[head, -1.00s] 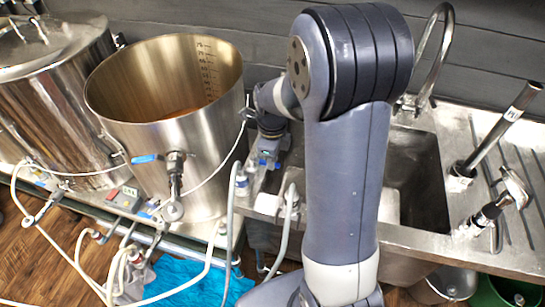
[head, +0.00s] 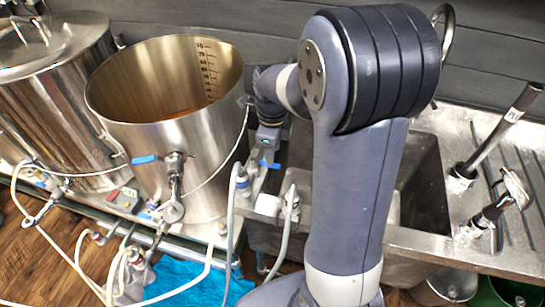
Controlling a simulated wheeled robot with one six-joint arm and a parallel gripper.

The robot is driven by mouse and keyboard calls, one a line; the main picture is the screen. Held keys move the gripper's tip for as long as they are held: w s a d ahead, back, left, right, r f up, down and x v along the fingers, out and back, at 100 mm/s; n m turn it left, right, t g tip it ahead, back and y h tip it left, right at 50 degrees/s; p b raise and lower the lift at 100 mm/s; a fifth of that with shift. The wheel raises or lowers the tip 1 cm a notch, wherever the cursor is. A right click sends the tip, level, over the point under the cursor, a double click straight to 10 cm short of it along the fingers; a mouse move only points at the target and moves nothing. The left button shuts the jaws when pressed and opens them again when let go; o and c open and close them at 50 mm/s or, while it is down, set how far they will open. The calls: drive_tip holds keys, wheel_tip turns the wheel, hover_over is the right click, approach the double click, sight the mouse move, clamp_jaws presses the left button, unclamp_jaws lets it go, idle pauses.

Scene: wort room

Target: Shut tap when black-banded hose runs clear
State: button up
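My gripper (head: 267,152) points down just right of the open steel pot, beside the sink. Its fingers are too small and hidden to tell whether they are open or shut. A small blue tap handle (head: 269,164) shows right below it; I cannot tell whether they touch. A pale hose (head: 230,225) hangs from a blue-collared fitting (head: 242,181) just to the left. A second pale hose (head: 285,235) hangs to the right. I cannot make out a black band on either, nor the liquid inside. Another blue tap handle (head: 145,159) sits on the pot's front valve.
The open pot (head: 165,150) holds brownish liquid and stands beside a lidded pot (head: 62,110).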

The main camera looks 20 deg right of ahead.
wheel_tip(320, 180, up, 7)
drive_tip(key=shift+f, duration=0.15)
drive_tip(key=shift+f, duration=0.1)
wheel_tip(320, 180, down, 11)
drive_tip(key=shift+r, duration=0.1)
drive_tip(key=shift+w+d, duration=0.1)
idle(0.6)
